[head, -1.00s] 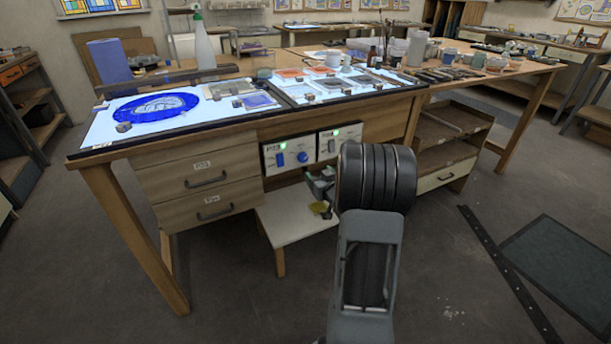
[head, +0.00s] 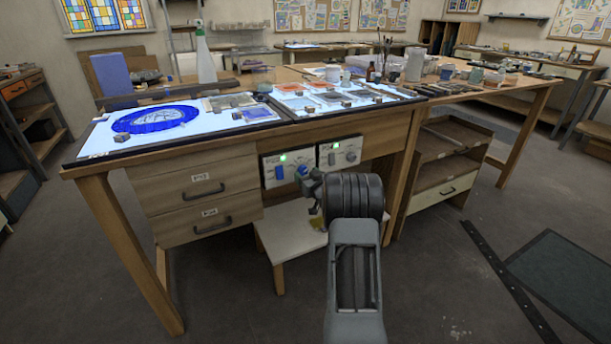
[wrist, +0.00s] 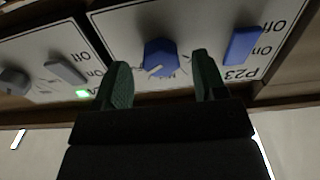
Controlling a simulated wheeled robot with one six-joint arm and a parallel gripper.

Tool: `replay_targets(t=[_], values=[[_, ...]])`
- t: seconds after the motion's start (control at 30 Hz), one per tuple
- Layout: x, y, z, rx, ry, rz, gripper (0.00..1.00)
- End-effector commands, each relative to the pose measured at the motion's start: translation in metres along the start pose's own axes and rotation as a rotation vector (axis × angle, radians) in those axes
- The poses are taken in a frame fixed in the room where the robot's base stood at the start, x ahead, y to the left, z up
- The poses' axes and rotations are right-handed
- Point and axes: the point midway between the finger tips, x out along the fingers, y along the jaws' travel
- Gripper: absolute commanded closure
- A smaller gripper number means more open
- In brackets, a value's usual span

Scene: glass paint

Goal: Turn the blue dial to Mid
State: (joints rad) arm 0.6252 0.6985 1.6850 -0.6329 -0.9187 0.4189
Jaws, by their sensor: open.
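The blue dial (head: 302,170) is on the left control panel under the bench, partly hidden by my gripper in the head view. In the wrist view the blue dial (wrist: 158,55) appears between and just beyond my fingertips, with a white pointer mark towards the lower left of that upside-down picture. Its scale labels are too blurred to read. My gripper (wrist: 160,80) is open, its two green fingers apart with nothing between them; I cannot tell whether they touch the dial. In the head view my gripper (head: 312,186) is close in front of the panel.
A blue On/Off switch (wrist: 242,45) is beside the dial on the panel marked P23. The neighbouring panel has a grey dial (wrist: 14,81) and a grey switch (wrist: 65,69). A low white stool (head: 290,238) stands below. Drawers (head: 205,200) are at the left.

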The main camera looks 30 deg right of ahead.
Motion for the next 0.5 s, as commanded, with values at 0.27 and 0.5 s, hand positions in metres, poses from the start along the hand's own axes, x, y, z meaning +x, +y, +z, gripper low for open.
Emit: replay_targets(t=[0.27,0.5], values=[[0.0131,-0.0005,0.0000,0.000,0.000,0.000,0.35],[0.0133,-0.0004,-0.0002,0.000,0.000,0.000,0.35]])
